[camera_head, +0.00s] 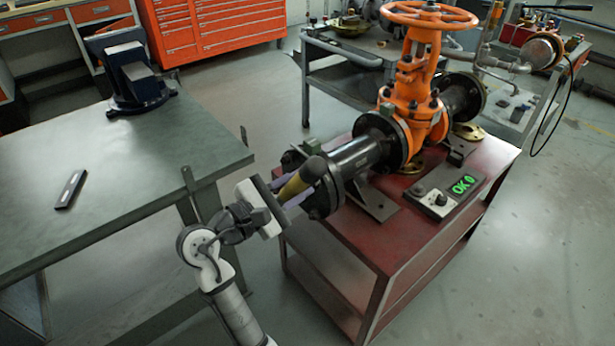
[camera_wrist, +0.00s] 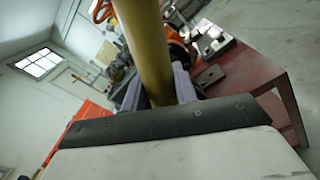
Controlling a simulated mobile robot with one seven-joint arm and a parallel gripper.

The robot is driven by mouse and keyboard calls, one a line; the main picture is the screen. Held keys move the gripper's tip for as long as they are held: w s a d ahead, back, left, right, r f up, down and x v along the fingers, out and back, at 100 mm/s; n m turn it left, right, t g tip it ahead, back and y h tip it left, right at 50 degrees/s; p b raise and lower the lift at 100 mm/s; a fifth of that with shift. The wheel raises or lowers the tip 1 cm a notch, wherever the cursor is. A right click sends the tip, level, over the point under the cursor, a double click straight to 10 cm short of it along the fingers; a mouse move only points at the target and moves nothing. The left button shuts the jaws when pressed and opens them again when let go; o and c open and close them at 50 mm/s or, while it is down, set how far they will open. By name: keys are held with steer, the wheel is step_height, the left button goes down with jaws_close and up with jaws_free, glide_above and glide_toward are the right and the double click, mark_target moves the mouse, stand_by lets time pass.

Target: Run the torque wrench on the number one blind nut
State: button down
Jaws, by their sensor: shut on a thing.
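My gripper (camera_head: 284,192) is shut on the yellow handle of the torque wrench (camera_head: 294,187), at the near left end of the pipe. In the wrist view the wrench handle (camera_wrist: 146,45) rises between the pale fingers (camera_wrist: 166,86). The wrench's dark end (camera_head: 315,169) overlaps the blind flange (camera_head: 324,199) in the head view. I cannot tell whether it touches a nut. The number one nut cannot be told apart; the wrench and gripper hide part of the flange face.
The orange gate valve (camera_head: 418,95) and black pipe (camera_head: 358,157) sit on a red cart (camera_head: 375,252). A green-grey bench (camera_head: 120,180) with a vise (camera_head: 137,82) stands left. Floor between is open.

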steer(key=shift+s+d+r, duration=0.15)
steer(key=shift+s+d, duration=0.05)
steer(key=shift+s+t, duration=0.1)
steer(key=shift+t, duration=0.2)
steer(key=shift+r, duration=0.2)
steer(key=p+x, duration=0.1)
steer(key=x, duration=0.2)
steer(key=shift+d, duration=0.35)
steer(key=shift+p, duration=0.6)
